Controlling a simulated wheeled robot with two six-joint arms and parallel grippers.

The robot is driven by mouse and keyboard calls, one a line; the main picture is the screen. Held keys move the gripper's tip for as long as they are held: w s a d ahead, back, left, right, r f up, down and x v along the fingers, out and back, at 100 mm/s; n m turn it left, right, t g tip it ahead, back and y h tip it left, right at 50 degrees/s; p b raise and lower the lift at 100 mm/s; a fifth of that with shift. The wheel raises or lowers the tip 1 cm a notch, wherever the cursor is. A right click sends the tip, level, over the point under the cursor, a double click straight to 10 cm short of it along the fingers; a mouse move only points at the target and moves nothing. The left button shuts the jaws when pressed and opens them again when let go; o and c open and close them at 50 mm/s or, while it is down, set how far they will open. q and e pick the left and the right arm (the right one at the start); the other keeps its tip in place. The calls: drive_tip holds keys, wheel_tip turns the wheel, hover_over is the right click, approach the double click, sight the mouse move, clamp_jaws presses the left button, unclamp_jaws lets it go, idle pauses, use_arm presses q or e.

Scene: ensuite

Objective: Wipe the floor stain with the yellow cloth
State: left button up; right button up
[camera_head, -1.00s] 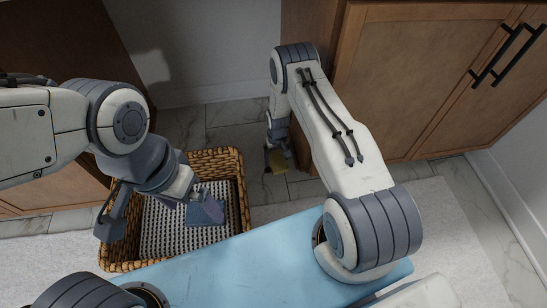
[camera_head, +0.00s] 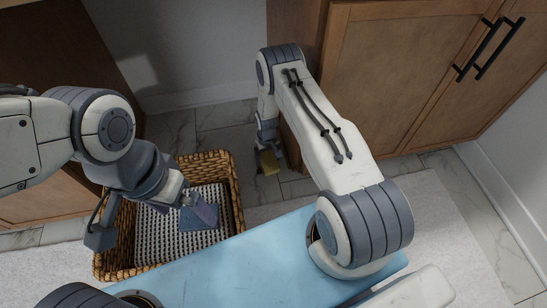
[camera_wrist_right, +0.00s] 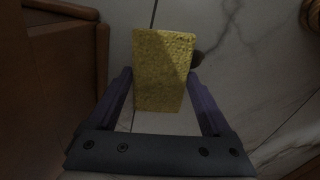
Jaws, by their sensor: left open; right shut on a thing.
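The yellow cloth (camera_wrist_right: 163,72) shows as a thick, textured yellow rectangle between the purple fingers of my right gripper (camera_wrist_right: 163,95) in the right wrist view. That gripper is shut on it. In the head view the cloth (camera_head: 270,162) is small, low by the floor beside the cabinet. A small dark patch (camera_wrist_right: 197,58) shows on the floor just right of the cloth in the wrist view; it may be the stain, partly hidden. My left gripper (camera_head: 197,207) is open above the wicker basket.
The wicker basket (camera_head: 235,190) stands left of centre, with a folded blue cloth (camera_head: 198,222) on its dotted lining. A wooden cabinet (camera_head: 400,70) with black handles stands close to my right arm. Marble tiles (camera_head: 215,117) are bare behind the basket. A pale rug (camera_head: 455,240) lies at right.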

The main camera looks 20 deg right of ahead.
drive_tip(key=shift+w+a, duration=0.2)
drive_tip(key=shift+a, duration=0.85)
drive_tip(key=shift+w+a, duration=0.15)
drive_tip(key=shift+a, duration=0.85)
drive_tip(key=shift+w+a+f+b, duration=0.1)
drive_tip(key=shift+w+a+b, duration=0.15)
drive_tip(key=shift+a, duration=0.65)
drive_tip(key=shift+w+a+b, duration=0.15)
drive_tip(key=shift+a+b, duration=0.15)
drive_tip(key=shift+a, duration=0.6)
wheel_tip(320, 180, up, 6)
drive_tip(key=p, duration=0.5)
drive_tip(key=shift+r+p, duration=1.25)
drive_tip(key=shift+r, duration=0.25)
